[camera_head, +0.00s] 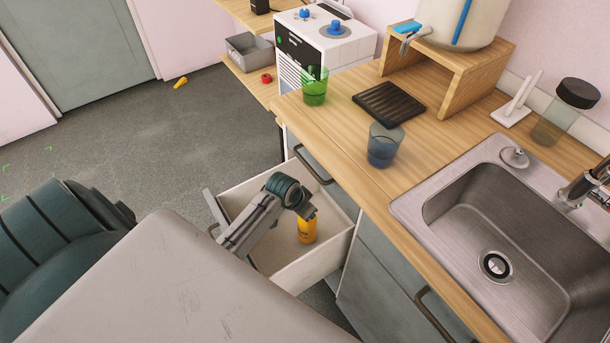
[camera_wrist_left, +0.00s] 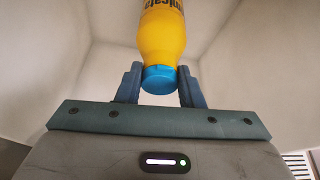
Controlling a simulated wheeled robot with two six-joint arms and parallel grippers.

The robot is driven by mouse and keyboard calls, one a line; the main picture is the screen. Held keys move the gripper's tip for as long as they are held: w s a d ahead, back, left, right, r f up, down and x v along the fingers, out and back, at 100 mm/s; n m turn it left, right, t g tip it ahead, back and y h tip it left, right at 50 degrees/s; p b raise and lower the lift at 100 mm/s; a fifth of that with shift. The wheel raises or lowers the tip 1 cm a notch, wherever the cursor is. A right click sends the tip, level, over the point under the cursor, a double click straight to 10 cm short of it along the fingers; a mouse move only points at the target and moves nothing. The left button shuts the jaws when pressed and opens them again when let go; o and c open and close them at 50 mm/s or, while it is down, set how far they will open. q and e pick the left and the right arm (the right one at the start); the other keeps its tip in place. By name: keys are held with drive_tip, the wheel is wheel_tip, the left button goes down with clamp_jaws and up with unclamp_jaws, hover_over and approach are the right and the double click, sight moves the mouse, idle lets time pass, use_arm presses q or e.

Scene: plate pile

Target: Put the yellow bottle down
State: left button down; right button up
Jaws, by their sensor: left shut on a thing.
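The yellow bottle (camera_head: 307,230) is upright inside the open drawer (camera_head: 279,270), toward its right end. In the left wrist view the bottle (camera_wrist_left: 162,35) has dark lettering and a blue cap (camera_wrist_left: 160,79). My left gripper (camera_head: 304,211) reaches down into the drawer from above and is shut on the bottle at its cap end. In the left wrist view its two fingers (camera_wrist_left: 160,76) stand on either side of the cap. I cannot tell whether the bottle's base touches the drawer floor. My right gripper is not in view.
The wooden counter (camera_head: 350,130) edges the drawer's right side. A blue cup (camera_head: 384,146), a green cup (camera_head: 314,87) and a black rack (camera_head: 390,103) stand on it. A metal sink (camera_head: 500,220) is at the right. The drawer around the bottle looks empty.

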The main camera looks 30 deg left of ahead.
use_arm(q)
drive_tip(key=shift+f, duration=0.55)
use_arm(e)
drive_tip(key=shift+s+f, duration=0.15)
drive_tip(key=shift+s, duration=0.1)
use_arm(q)
drive_tip(key=c, duration=1)
unclamp_jaws()
drive_tip(key=shift+f, duration=0.15)
drive_tip(key=shift+o, duration=0.2)
drive_tip(key=v, duration=1.2)
drive_tip(key=shift+p, duration=0.35)
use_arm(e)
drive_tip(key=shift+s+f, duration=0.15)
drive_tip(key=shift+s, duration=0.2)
